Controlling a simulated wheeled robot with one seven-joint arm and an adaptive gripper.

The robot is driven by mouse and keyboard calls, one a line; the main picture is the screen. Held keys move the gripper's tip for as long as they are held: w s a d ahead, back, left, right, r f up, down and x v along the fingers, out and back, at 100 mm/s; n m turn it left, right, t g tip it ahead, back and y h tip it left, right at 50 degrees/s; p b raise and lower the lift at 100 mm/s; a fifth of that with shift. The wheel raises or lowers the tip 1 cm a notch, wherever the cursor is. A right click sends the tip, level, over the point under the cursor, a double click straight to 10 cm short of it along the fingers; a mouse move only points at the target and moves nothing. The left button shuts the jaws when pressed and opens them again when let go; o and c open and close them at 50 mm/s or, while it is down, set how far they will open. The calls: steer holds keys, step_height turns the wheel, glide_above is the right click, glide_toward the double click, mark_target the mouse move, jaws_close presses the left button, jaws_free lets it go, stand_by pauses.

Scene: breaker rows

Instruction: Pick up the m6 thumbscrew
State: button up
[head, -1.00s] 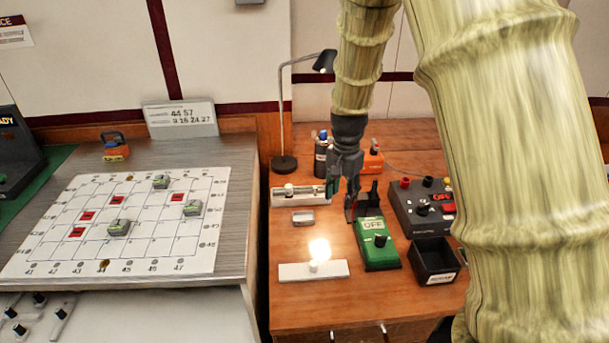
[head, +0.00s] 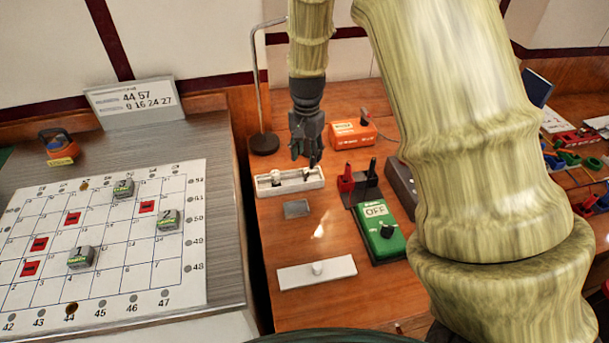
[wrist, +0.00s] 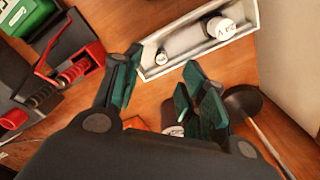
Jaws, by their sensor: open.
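My gripper (head: 306,160) hangs over the back of the wooden desk, above the right part of a white tray (head: 290,188). In the wrist view its two green-faced fingers stand apart, with nothing held between them (wrist: 163,72). The tray (wrist: 205,62) lies just beyond the fingertips. A small grey metal piece (wrist: 161,56) lies in the tray close to the left finger. It may be the m6 thumbscrew, but it is too small to tell. A white cylinder marked 24V (wrist: 219,27) is at the tray's other end.
A green box marked OFF (head: 381,232) and red and black posts (head: 346,180) stand right of the tray. An orange box (head: 352,134) is behind, a lamp base (head: 264,143) at left. A grey plate (head: 297,208) and white strip (head: 317,273) lie in front.

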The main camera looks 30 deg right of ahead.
mark_target(306, 170)
steer(key=shift+s+a+f, duration=0.1)
steer(key=shift+f, duration=0.7)
steer(key=shift+f+p, duration=0.55)
steer(key=shift+f, duration=1.7)
jaws_close()
